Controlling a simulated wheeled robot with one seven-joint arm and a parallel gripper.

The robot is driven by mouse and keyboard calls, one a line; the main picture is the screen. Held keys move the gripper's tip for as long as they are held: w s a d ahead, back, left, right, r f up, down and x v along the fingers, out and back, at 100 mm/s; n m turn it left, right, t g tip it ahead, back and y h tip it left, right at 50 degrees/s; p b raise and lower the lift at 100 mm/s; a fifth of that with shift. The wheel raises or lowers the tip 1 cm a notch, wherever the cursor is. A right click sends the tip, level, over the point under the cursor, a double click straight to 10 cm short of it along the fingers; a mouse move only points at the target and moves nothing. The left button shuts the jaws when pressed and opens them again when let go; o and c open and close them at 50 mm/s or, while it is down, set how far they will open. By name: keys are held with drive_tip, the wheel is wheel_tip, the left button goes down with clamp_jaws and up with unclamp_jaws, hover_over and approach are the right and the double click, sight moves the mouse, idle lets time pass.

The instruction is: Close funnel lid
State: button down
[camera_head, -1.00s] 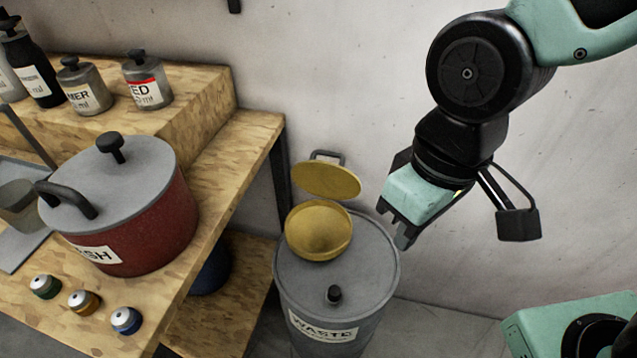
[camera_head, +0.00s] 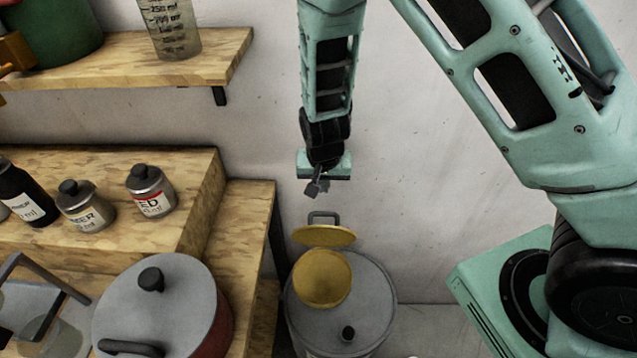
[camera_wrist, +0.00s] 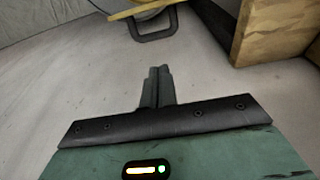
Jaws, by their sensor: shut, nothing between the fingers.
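The yellow funnel (camera_head: 322,279) sits on top of the grey waste drum (camera_head: 374,302). Its round yellow lid (camera_head: 324,236) stands open, tilted up at the funnel's back edge, with a dark loop handle (camera_head: 323,218) on its far side. My gripper (camera_head: 316,190) is shut and empty, above and behind the lid near the wall, apart from the handle. In the wrist view my gripper (camera_wrist: 157,72) shows closed fingers, with the dark handle (camera_wrist: 154,26) beyond them at the top and part of the yellow lid (camera_wrist: 138,9) at the top edge.
A wooden bench (camera_head: 248,215) stands left of the drum, with a lidded red pot (camera_head: 190,290) and several labelled bottles. A wooden shelf (camera_head: 215,62) is above it. The white wall (camera_head: 420,190) is close behind my gripper. Floor right of the drum looks clear.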

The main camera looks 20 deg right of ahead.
sight(324, 229)
drive_tip(key=p+x, duration=0.2)
drive_tip(key=x, duration=0.6)
drive_tip(key=shift+f, duration=0.3)
drive_tip(key=shift+s+a, duration=0.1)
drive_tip(key=shift+s, duration=0.05)
